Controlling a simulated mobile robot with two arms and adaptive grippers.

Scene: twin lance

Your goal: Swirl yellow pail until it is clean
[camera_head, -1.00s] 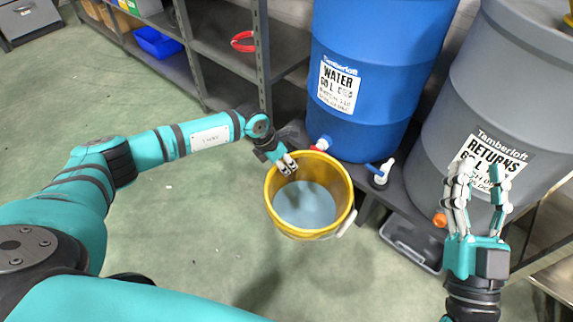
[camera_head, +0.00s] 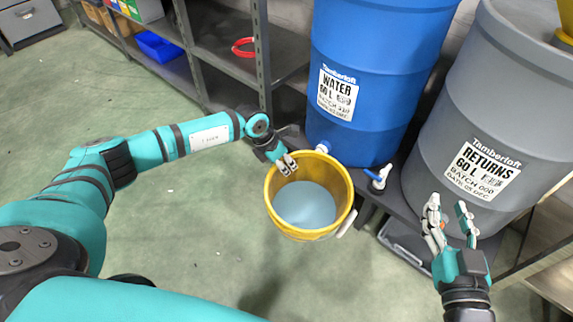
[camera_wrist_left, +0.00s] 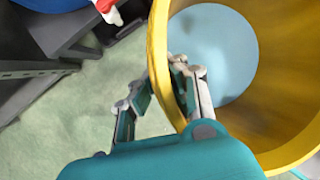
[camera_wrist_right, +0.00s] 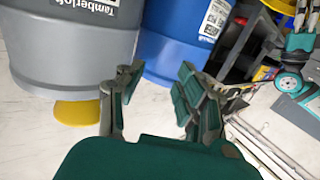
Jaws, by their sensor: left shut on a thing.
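The yellow pail (camera_head: 342,195) is in the air in front of the blue drum, its mouth toward the head camera. A smooth pale blue-grey surface (camera_head: 305,206) shows inside it; I cannot tell whether this is liquid or the bottom. My left gripper (camera_head: 287,165) is shut on the pail's rim at its far left side. In the left wrist view (camera_wrist_left: 158,85) one finger is inside the yellow wall (camera_wrist_left: 285,112) and one outside. My right gripper (camera_head: 448,205) is open and empty, apart from the pail, in front of the grey drum; its spread fingers show in the right wrist view (camera_wrist_right: 160,75).
The blue WATER drum (camera_head: 380,60) with a blue-and-white tap (camera_head: 378,178) stands just behind the pail. The grey RETURNS drum (camera_head: 490,100) is to its right. Grey shelves (camera_head: 222,70) stand behind, with a red ring (camera_head: 243,47). The green floor at left is clear.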

